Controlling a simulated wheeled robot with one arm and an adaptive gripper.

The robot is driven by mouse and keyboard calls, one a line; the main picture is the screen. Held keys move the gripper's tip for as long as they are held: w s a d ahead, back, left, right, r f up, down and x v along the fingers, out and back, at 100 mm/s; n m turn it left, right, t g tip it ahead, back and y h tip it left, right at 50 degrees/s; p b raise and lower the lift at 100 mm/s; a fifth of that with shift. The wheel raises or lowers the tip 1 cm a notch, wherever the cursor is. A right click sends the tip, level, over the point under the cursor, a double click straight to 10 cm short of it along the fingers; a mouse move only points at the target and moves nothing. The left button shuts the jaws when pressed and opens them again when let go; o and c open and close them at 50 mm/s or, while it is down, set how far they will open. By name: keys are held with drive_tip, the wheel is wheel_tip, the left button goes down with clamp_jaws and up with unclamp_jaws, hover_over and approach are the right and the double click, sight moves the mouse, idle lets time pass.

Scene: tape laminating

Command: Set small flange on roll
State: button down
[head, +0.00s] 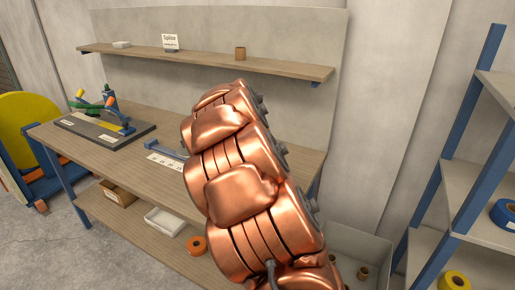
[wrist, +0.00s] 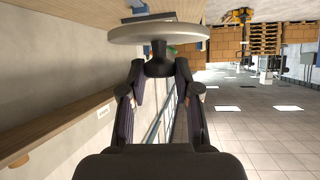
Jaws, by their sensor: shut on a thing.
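My gripper (wrist: 158,66) is shut on the dark hub of a flange, a pale round disc (wrist: 158,32), in the wrist view. The disc lies across the fingertips near the top of that picture, close to the wooden bench. In the head view my copper-coloured arm hides the gripper and the flange. I cannot tell which roll the task means. An orange roll (head: 197,245) lies on the low shelf, and a blue roll (head: 506,215) and a yellow roll (head: 455,281) are on the right rack.
The bench (head: 140,165) carries a fixture on a dark board (head: 105,128) and a white labelled strip (head: 165,162). A wall shelf (head: 205,61) holds a sign and a brown core (head: 240,53). A grey bin (head: 362,250) holds cores. The wrist view appears upside down.

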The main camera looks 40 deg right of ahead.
drive_tip(key=s+d+r+m+h+p, duration=0.15)
drive_tip(key=s+d, duration=0.25)
drive_tip(key=d, duration=0.7)
drive_tip(key=s+d+r+m+h+p, duration=0.1)
drive_tip(key=s+d+r, duration=0.3)
drive_tip(key=d, duration=0.7)
drive_tip(key=f, duration=1.1)
drive_tip(key=shift+s+b, duration=0.3)
drive_tip(key=shift+s, duration=0.05)
drive_tip(key=shift+f, duration=0.3)
drive_tip(key=c, duration=0.8)
unclamp_jaws()
drive_tip(key=shift+r, duration=0.1)
drive_tip(key=shift+s+r, duration=0.1)
drive_tip(key=shift+r, duration=0.1)
drive_tip(key=b+v, duration=0.1)
drive_tip(key=v, duration=1)
drive_tip(key=shift+s+a+r, duration=0.1)
drive_tip(key=shift+s+a, duration=0.1)
drive_tip(key=shift+s, duration=0.2)
